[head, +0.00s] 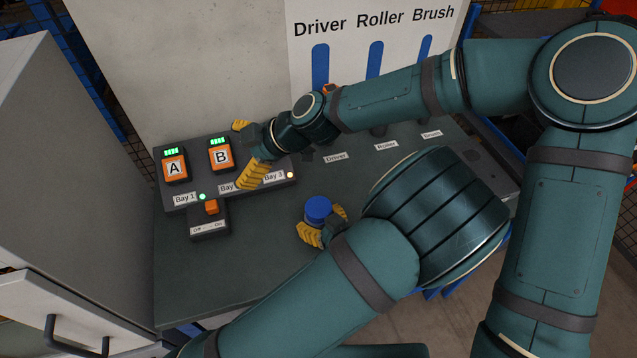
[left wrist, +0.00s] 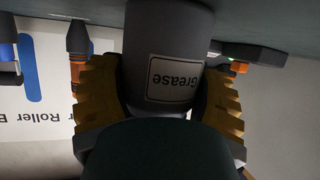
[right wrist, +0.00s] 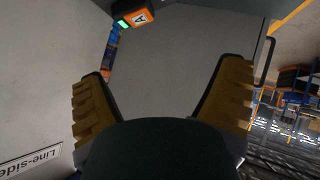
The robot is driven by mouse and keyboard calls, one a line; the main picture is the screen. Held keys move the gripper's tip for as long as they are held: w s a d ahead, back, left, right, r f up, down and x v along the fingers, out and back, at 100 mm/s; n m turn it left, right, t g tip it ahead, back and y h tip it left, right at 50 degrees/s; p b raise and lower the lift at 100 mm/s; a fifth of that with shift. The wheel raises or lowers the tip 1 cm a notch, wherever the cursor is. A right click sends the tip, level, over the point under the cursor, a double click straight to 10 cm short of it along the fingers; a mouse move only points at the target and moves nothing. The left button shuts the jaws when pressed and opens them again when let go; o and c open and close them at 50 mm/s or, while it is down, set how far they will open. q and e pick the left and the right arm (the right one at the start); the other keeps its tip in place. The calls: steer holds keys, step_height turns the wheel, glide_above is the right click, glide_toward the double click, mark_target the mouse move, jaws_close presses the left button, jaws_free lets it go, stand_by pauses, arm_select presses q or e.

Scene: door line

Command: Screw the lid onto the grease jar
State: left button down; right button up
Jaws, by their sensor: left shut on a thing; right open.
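The grey grease jar (left wrist: 170,55) stands between the fingers of my left gripper (head: 321,221), its label upside down in the left wrist view. My left gripper is shut on the jar body over the bench. A round blue lid (head: 318,207) shows on top of the jar in the head view; I cannot tell how tightly it sits. Most of the jar body is hidden there. My right gripper (head: 247,150) is open and empty, up and left of the jar, over the charger bays. The right wrist view shows nothing between its fingers.
Batteries A (head: 174,165) and B (head: 220,155) sit in the charger (head: 184,199) with green lights. An off/on switch box (head: 209,222) is in front of it. A tool board (head: 380,30) stands behind. The bench (head: 235,275) is clear at the front left.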

steer(key=w+d+r+m+t+h, duration=0.1)
steer(key=w+d+m+t, duration=0.1)
steer(key=w+m+t, duration=0.35)
steer(key=m+g+h, duration=0.8)
steer(key=m+h, duration=0.1)
steer(key=m, duration=0.8)
glide_above(319, 207)
step_height(319, 207, down, 6)
steer(key=shift+a+f, duration=0.1)
steer(key=shift+f, duration=0.15)
steer(key=shift+f, duration=0.1)
steer(key=shift+t, duration=0.25)
steer(key=shift+f, duration=3.9)
